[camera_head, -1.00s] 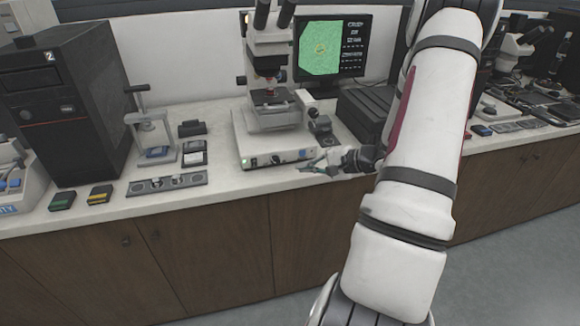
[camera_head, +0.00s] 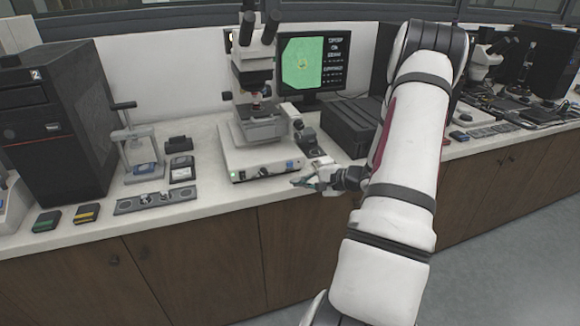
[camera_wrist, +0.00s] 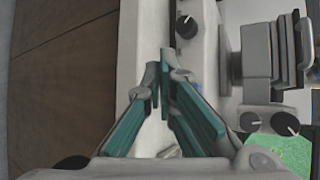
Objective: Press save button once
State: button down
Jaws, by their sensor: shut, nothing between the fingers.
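The white microscope (camera_head: 262,140) stands on the bench, with a front panel holding a green light, a dark knob (camera_head: 263,171) and a small blue control (camera_head: 290,164) near its right end. No label is legible, so I cannot tell which control is the save button. My gripper (camera_head: 297,182) is just in front of the panel's right end, below the blue control in the picture. In the wrist view, my gripper (camera_wrist: 165,76) has its teal fingers converging to the tips, shut and empty. The tips are beside the white base, and a black knob (camera_wrist: 187,27) shows beyond them.
A monitor (camera_head: 302,62) with a green picture stands behind the microscope. A black box (camera_head: 353,128) is at its right. A small press (camera_head: 138,150) and a grey slide holder (camera_head: 157,201) are at left. The bench's front edge is close below my gripper.

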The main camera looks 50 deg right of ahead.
aim_at(290, 165)
jog(key=w+d, duration=0.1)
jog(key=w, duration=0.2)
jog(key=w+d+b, duration=0.1)
jog(key=shift+w+d+f, duration=0.1)
jog(key=shift+w+d, duration=0.15)
jog(key=shift+d, duration=0.05)
jog(key=shift+w+d, duration=0.25)
jog(key=shift+w, duration=0.05)
jog(key=shift+w+b, duration=0.1)
jog(key=shift+b, duration=0.25)
dwell(0.7)
jog(key=shift+w+d+b, duration=0.2)
jog(key=shift+w+b, duration=0.1)
jog(key=shift+b, duration=0.05)
jog(key=shift+w+d+b, duration=0.2)
jog(key=shift+w+b, duration=0.1)
dwell(0.7)
jog(key=shift+s, duration=0.15)
jog(key=shift+s+a, duration=0.4)
jog(key=shift+s, duration=0.15)
dwell(0.3)
